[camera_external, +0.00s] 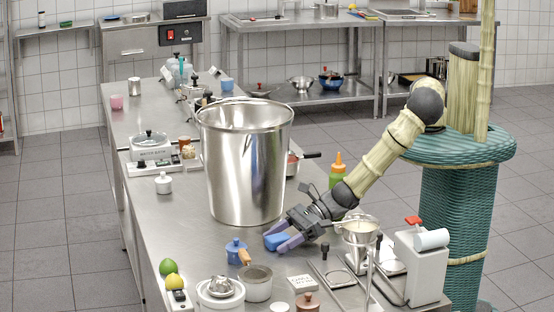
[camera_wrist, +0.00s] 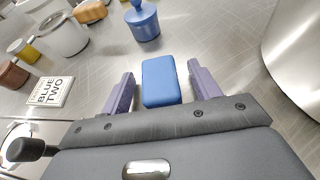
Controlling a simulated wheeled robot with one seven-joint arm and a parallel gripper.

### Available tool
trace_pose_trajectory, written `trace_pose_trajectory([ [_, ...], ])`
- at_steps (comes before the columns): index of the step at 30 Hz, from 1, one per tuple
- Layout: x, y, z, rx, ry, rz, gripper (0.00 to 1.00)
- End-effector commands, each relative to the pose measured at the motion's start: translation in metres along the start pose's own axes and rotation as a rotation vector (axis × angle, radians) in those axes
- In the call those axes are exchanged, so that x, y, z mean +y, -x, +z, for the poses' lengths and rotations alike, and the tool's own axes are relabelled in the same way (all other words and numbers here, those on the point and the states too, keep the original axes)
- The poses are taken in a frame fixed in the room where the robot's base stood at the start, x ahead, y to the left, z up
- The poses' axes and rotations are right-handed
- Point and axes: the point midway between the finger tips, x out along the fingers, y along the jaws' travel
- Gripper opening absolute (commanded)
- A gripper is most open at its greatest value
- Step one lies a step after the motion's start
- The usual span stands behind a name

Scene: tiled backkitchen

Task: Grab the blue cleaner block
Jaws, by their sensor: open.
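The blue cleaner block (camera_wrist: 161,82) lies on the steel table between the two purple fingers of my gripper (camera_wrist: 163,90) in the wrist view. A gap shows on each side of it, so the fingers do not touch it there. In the external view the block (camera_external: 277,241) sits between the fingers of my gripper (camera_external: 278,241), just right of the small blue pot. My gripper is open and low over the table.
A large steel bin (camera_external: 246,165) stands close behind my gripper. A blue lidded pot (camera_external: 236,252) and a steel pot (camera_external: 257,284) stand nearby. A white card (camera_wrist: 50,91) reads "BLUE TWO". An orange-capped green bottle (camera_external: 338,172) stands by my arm.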

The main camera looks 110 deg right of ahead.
Motion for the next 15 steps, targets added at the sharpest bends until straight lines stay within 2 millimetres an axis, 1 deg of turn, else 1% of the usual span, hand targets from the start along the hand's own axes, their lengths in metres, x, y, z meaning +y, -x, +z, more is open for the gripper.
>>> trace_pose_trajectory([
  [8,0.0,0.0002,0.0003,0.0,0.0,0.0,0.62],
  [9,0.0,0.0002,0.0004,-0.001,0.0,0.0,0.6],
  [14,0.0,0.0002,0.0004,-0.001,0.0,0.0,0.28],
  [15,0.0,0.0003,0.0004,-0.001,0.0,0.0,0.21],
])
